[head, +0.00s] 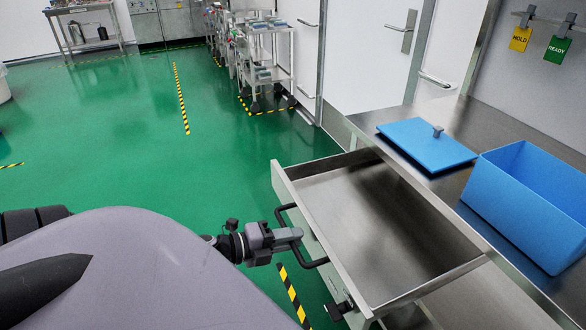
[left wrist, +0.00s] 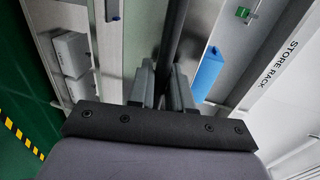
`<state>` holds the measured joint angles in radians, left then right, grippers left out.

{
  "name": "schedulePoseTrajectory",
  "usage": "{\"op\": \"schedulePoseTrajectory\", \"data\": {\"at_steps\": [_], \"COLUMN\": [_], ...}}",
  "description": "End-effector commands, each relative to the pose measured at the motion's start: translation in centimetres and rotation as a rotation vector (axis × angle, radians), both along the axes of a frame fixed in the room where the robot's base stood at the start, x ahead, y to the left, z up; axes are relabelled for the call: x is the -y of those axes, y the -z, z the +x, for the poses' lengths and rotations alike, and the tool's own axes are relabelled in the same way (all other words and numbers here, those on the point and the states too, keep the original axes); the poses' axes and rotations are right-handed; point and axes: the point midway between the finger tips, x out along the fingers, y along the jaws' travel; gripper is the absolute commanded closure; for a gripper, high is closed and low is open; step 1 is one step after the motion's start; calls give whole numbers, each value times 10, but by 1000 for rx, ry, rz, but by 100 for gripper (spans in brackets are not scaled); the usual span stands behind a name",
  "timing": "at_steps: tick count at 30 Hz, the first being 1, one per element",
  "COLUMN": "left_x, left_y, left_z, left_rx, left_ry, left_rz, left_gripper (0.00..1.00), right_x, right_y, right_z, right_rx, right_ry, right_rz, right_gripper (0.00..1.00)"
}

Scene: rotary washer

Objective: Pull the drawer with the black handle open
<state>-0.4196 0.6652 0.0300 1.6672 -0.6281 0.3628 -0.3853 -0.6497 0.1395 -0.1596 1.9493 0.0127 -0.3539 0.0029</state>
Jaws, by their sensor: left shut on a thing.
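The metal drawer (head: 375,225) stands pulled well out from the steel counter, and its inside looks empty. Its black handle (head: 284,209) is a bent bar on the front panel. My left gripper (head: 294,235) is shut on the middle of this handle, with the bar's ends showing beyond the fingers. In the left wrist view, the two fingers (left wrist: 163,85) close around the dark handle bar (left wrist: 177,38), which runs up the picture. My right gripper is not in view.
On the counter (head: 455,128) lie a blue lid (head: 425,143) with a small knob and an open blue box (head: 530,200). A dark fitting (head: 340,309) sits by the drawer's near front corner. Shelved carts (head: 270,65) stand far back.

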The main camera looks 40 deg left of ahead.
Motion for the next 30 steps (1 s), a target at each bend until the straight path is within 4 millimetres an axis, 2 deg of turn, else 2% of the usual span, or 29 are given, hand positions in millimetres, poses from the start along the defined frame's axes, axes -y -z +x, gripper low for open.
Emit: {"op": "schedulePoseTrajectory", "data": {"at_steps": [10, 11, 12, 23, 30], "left_x": [0, 0, 0, -1, -10], "left_y": [0, 0, 0, 0, -5], "left_z": [0, 0, 0, -3, -26], "left_rx": [1, 1, 1, 0, -3], "left_ry": [0, 0, 0, -1, -1], "left_rz": [1, 1, 0, -1, -2], "left_gripper": [100, 71, 65, 65, 65], "right_x": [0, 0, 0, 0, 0], "right_y": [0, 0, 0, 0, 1], "right_z": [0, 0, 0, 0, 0], "right_rx": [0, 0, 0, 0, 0], "right_ry": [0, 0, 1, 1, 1], "right_rz": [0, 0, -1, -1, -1], "right_gripper": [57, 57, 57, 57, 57]}}
